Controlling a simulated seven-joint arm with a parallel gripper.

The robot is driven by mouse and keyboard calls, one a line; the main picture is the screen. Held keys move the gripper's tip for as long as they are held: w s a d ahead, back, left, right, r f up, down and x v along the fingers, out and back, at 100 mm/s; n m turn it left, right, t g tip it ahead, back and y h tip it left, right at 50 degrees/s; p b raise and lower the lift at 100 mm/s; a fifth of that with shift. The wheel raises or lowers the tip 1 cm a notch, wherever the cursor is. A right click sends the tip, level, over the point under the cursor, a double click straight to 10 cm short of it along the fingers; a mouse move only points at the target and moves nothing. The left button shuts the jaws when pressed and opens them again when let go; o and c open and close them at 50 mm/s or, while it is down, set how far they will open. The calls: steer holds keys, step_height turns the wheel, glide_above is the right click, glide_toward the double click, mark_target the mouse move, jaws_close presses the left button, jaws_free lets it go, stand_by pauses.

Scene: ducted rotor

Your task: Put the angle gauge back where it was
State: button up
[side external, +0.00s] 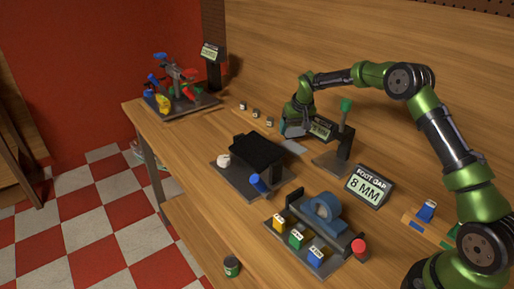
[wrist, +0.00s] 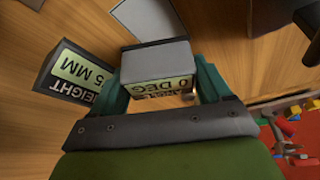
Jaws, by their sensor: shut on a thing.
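The angle gauge (wrist: 158,62) is a grey block whose front label reads "0 DEG", upside down in the wrist view. My gripper (wrist: 162,85) is shut on it, with one teal finger at each side. In the side external view my gripper (side external: 291,131) is low over the back of the bench, near a flat light grey plate (side external: 294,147). That plate also shows just beyond the gauge in the wrist view (wrist: 148,18). The gauge is small and mostly hidden by the gripper in the side view; I cannot tell whether it touches the bench.
A height display (wrist: 74,76) stands close beside my gripper. A stand with a green-topped post (side external: 344,106) is to the right. A black-topped fixture (side external: 257,152) is in front, and a foot gap display (side external: 368,186) is farther right. Three small jars (side external: 256,114) stand to the left.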

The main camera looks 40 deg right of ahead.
mark_target(293, 138)
steer(key=shift+f, duration=2.3)
steer(key=shift+f, duration=0.1)
steer(key=o, duration=1.2)
